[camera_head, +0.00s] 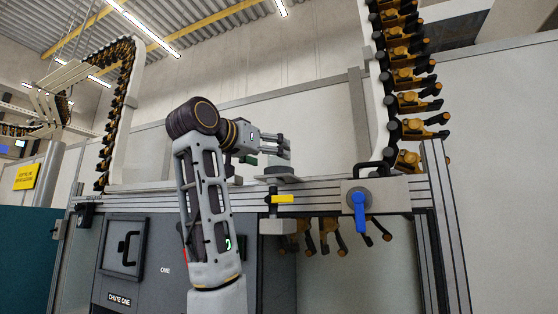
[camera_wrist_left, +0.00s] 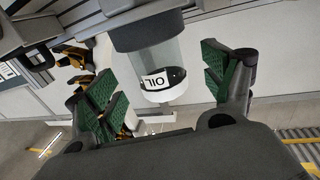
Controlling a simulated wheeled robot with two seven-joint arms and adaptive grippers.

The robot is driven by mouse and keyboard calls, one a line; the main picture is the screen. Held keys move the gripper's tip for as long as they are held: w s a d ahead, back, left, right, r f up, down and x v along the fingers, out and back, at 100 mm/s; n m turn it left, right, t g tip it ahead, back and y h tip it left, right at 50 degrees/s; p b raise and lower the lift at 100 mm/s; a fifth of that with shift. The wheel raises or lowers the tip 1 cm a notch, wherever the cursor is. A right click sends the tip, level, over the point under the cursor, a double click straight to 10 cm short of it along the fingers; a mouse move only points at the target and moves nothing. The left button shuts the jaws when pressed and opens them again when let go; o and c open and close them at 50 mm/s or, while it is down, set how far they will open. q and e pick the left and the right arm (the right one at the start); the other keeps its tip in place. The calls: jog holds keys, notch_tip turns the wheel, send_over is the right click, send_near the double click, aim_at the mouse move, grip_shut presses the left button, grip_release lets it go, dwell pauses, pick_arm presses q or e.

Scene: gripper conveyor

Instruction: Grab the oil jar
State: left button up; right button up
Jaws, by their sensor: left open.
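The oil jar (camera_wrist_left: 160,70) shows in the left wrist view as a clear cylinder with a dark grey end, a whitish end and a white "OIL" label that appears upside down. My left gripper (camera_wrist_left: 162,82) is open, with green-padded fingers on either side of the jar. A gap shows between each finger and the jar. In the head view my left gripper (camera_head: 277,147) is above the metal rail, pointing right. My right gripper is not in view.
A metal rail frame (camera_head: 150,203) runs along the front, with a yellow handle (camera_head: 283,199) and a blue lever (camera_head: 360,211). A grey cabinet (camera_head: 125,250) stands below. A conveyor with orange-and-black grippers (camera_head: 405,78) rises at right. Several similar grippers hang below the rail.

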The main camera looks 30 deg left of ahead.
pick_arm(q)
jog(key=shift+w+d+r+p, duration=0.15)
jog(key=shift+w+p, duration=0.3)
jog(key=shift+w, duration=0.25)
jog(key=shift+w+d+r+p, duration=0.15)
jog(key=shift+w+p, duration=0.25)
jog(key=shift+w, duration=0.3)
jog(key=shift+w+d+f+p, duration=0.15)
jog(key=shift+w+p, duration=0.3)
jog(key=shift+w, duration=0.7)
jog(key=c, duration=1.1)
jog(key=shift+c, duration=0.2)
jog(key=shift+r, duration=1.15)
notch_tip(320, 180, up, 6)
jog(key=shift+s+f, duration=0.1)
jog(key=shift+f, duration=0.15)
jog(key=shift+r, duration=1.1)
